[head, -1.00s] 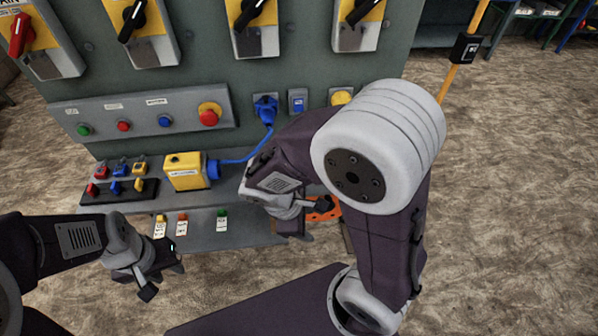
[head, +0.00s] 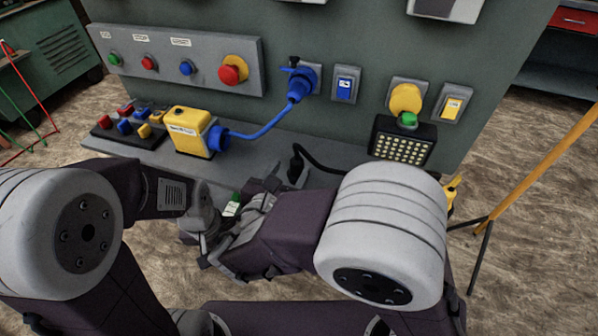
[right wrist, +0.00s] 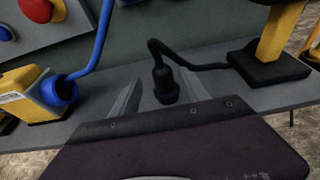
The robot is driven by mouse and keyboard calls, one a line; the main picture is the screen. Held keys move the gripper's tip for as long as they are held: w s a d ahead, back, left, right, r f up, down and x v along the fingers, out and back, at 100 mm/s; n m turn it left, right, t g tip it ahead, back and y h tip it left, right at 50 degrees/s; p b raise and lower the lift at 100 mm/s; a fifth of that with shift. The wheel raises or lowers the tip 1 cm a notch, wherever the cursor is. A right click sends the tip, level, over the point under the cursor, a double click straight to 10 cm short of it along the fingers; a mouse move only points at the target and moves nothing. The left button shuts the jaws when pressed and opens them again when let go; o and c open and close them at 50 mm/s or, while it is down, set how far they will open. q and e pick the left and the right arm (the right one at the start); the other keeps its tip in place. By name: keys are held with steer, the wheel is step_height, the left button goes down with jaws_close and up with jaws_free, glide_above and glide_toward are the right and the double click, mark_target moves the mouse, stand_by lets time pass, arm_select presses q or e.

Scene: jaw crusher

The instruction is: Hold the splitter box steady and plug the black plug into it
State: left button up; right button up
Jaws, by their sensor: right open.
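The splitter box (head: 190,132) is a yellow block with a blue round socket on its right side, standing on the grey shelf. It also shows at the left of the right wrist view (right wrist: 30,97). The black plug (head: 296,167) stands roughly upright on the shelf, right of the box, with a black cable at its top. In the right wrist view the plug (right wrist: 164,84) appears between the spread fingers of my right gripper (head: 280,183), which is open and empty. My left gripper (head: 203,240) is below the box, in front of the shelf, apart from it; its jaws are unclear.
The plug's cable runs to a lamp (head: 403,142) at the shelf's right. A blue cable (head: 262,130) links the box to a wall socket. A black block with coloured plugs (head: 125,130) stands left of the box. The panel (head: 180,55) carries buttons.

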mark_target(295, 166)
steer(key=x, duration=0.1)
steer(key=b+x, duration=0.1)
steer(key=x, duration=0.1)
steer(key=b+x, duration=0.1)
steer(key=x, duration=0.1)
steer(key=shift+d+f, duration=0.15)
steer(key=shift+f, duration=0.15)
steer(key=shift+s, duration=0.1)
steer(key=shift+r, duration=0.1)
jaws_close()
steer(key=shift+r, duration=0.1)
